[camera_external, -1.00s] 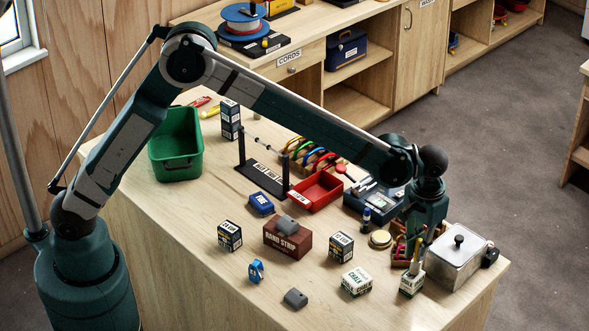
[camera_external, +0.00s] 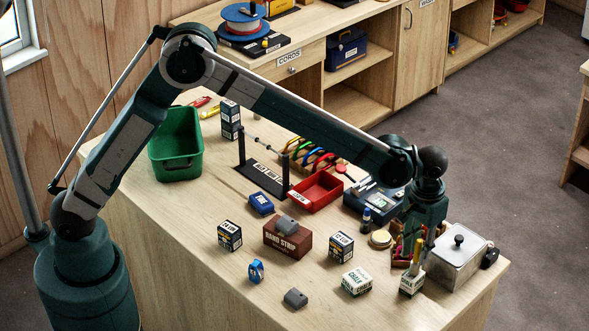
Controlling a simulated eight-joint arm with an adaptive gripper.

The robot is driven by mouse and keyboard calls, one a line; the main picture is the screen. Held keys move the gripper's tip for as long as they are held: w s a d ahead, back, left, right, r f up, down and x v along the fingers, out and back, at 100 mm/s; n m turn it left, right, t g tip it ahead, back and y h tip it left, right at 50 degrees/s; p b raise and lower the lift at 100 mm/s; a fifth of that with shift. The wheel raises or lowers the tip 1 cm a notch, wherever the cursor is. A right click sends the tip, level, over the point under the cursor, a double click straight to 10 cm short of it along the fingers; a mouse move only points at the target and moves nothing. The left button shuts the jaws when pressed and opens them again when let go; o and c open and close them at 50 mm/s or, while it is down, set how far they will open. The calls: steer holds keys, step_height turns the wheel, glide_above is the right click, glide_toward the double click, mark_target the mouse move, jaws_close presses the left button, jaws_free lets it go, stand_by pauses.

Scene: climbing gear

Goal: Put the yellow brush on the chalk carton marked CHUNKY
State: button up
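The yellow brush (camera_external: 416,252) stands upright just below my gripper (camera_external: 422,243), at the right end of the bench. Its lower end is at the top of a small white and green carton (camera_external: 411,284); I cannot tell whether it rests on it or hangs just above or behind it. A second white and green carton (camera_external: 356,282), lettered CHALK, stands to the left. The word CHUNKY is not readable on either carton. My gripper points down at the brush; its fingertips are small and dark, and their grip is unclear.
The bench front is fairly clear.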

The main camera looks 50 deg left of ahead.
steer(key=shift+r, duration=0.15)
step_height(320, 180, up, 12)
stand_by(0.6)
stand_by(0.6)
steer(key=shift+a+r, duration=0.25)
steer(key=shift+a, duration=0.25)
steer(key=s+a+r+t, duration=0.15)
steer(key=a+r, duration=0.25)
steer(key=a, duration=0.8)
steer(key=s+a+r+t+h, duration=0.15)
steer(key=a+r, duration=0.25)
steer(key=a, duration=0.8)
steer(key=s+a+r, duration=0.2)
steer(key=a+r, duration=0.2)
steer(key=a, duration=0.8)
steer(key=s+a+f+n+t, duration=0.1)
steer(key=s+a+f+t, duration=0.1)
steer(key=s+a, duration=0.8)
steer(key=s+a+f+t+y, duration=0.1)
steer(key=s+a+f, duration=0.4)
steer(key=s+a, duration=0.6)
steer(key=a+t, duration=0.1)
steer(key=a, duration=0.4)
steer(key=shift+s+a+n, duration=0.15)
steer(key=shift+a+n, duration=0.1)
steer(key=shift+n, duration=0.15)
